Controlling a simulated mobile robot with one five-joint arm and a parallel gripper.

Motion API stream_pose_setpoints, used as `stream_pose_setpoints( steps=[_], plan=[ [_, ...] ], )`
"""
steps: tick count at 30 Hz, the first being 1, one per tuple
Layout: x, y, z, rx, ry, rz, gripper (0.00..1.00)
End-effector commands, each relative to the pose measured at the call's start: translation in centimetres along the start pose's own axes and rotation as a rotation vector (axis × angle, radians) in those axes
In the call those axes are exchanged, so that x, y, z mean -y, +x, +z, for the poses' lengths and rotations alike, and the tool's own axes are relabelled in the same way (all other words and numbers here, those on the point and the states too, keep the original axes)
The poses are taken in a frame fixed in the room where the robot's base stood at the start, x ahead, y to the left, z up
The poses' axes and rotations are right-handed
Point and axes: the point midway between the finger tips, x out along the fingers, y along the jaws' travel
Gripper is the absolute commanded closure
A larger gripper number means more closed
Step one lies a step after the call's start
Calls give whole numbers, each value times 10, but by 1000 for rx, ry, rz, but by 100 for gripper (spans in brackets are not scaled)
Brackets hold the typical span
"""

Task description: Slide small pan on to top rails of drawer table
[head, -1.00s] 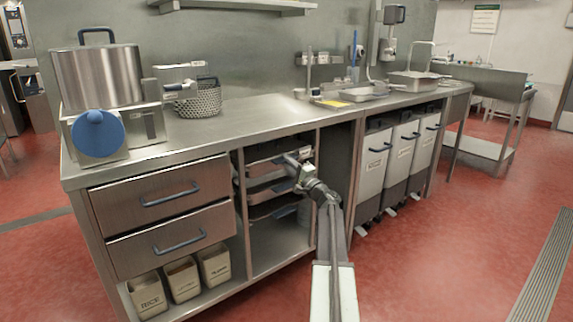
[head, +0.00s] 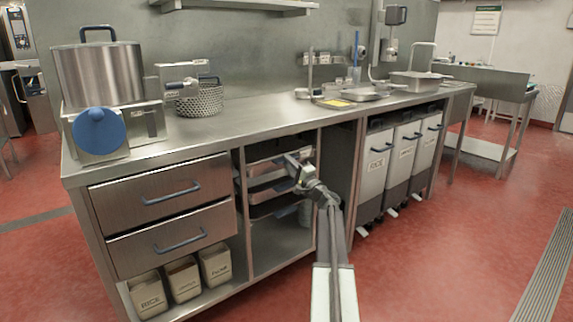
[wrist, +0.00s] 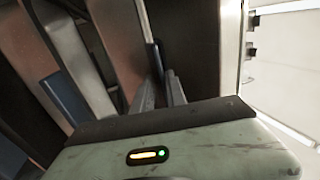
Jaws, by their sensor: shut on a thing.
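The small pan (head: 262,167) is a shallow metal pan in the top level of the open rail bay of the drawer table (head: 190,148). My gripper (head: 289,160) reaches into the bay from the front right and is shut on the pan's front right edge. In the wrist view my fingers (wrist: 161,88) meet at a thin dark edge, and the pan's shape is hard to make out there. The pan's back part and the top rails under it are hidden in shadow.
More pans (head: 272,190) sit on the rails below. Two drawers (head: 165,190) with blue handles are left of the bay, and labelled bins (head: 214,262) stand beneath them. White rolling bins (head: 374,170) stand to the right. The red floor in front is clear.

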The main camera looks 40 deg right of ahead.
Motion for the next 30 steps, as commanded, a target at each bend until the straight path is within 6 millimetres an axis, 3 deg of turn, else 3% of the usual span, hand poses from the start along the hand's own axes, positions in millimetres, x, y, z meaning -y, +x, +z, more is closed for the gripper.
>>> stream_pose_setpoints(
  steps=[6,7,9,16,17,19,30],
  plan=[
    [1,0,0,1,2,-3,100],
    [1,0,0,1,2,-3,78],
    [1,0,0,1,2,-3,58],
    [0,0,0,1,1,-1,58],
    [-1,0,0,0,-2,3,55],
    [-1,0,0,0,-2,3,36],
    [0,-2,0,0,0,1,36]
  ],
)
